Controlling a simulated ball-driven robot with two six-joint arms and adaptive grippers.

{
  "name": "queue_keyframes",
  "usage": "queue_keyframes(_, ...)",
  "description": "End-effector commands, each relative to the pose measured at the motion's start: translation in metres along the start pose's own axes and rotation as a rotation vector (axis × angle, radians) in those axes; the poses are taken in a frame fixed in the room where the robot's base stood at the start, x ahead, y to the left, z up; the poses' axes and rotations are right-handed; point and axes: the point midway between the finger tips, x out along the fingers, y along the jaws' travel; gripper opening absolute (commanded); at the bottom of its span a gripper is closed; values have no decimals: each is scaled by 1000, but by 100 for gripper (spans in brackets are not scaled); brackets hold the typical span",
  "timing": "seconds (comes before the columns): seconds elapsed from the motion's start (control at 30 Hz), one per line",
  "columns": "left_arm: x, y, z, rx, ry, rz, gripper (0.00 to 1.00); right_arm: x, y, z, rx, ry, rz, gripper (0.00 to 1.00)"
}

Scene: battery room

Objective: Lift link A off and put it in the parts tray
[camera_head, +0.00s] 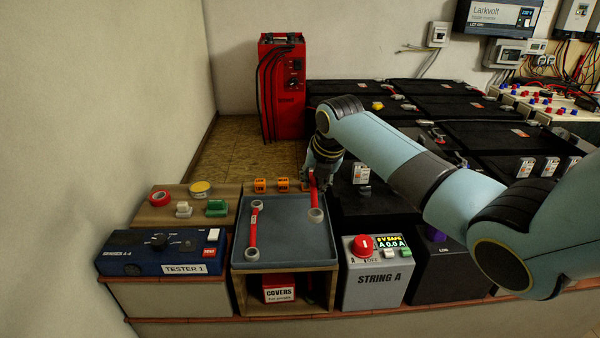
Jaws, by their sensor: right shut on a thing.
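The parts tray (288,262) is a blue-grey tray on a wooden stand. One red link (253,230) with pale round ends lies along its left side. My right gripper (314,178) is at the tray's far right, shut on a second red link (314,196). That link points toward the front, and its near pale end is over the tray's right part. I cannot tell whether it touches the tray floor. Its far end is hidden by the fingers. Any letters on the links are too small to read, so I cannot tell which is link A. My left gripper is not in view.
Left of the tray are a blue tester (160,252) and a wooden board (190,212) with tape rolls. To the right is the grey String A box (374,275). Orange blocks (283,184) line the tray's back. Black batteries (435,100) and a red charger (283,90) stand behind.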

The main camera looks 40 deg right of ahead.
Motion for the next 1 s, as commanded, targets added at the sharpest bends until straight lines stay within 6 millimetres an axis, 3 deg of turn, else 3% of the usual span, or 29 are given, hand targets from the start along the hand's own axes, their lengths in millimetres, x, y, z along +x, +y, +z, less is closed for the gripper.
queue_keyframes(0.07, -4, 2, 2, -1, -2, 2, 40, 0, 18, -5, -17, 5, 10, 0)
queue_keyframes(0.2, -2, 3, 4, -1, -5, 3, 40, 4, 27, -10, -30, 8, 14, 0)
queue_keyframes(0.47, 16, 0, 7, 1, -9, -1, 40, 20, 23, -16, -30, 8, 14, 0)
queue_keyframes(0.93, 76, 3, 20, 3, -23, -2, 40, 73, 9, -38, -30, 9, 13, 0)
queue_keyframes(1.0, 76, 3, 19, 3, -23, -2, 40, 78, 8, -41, -29, 10, 13, 0)
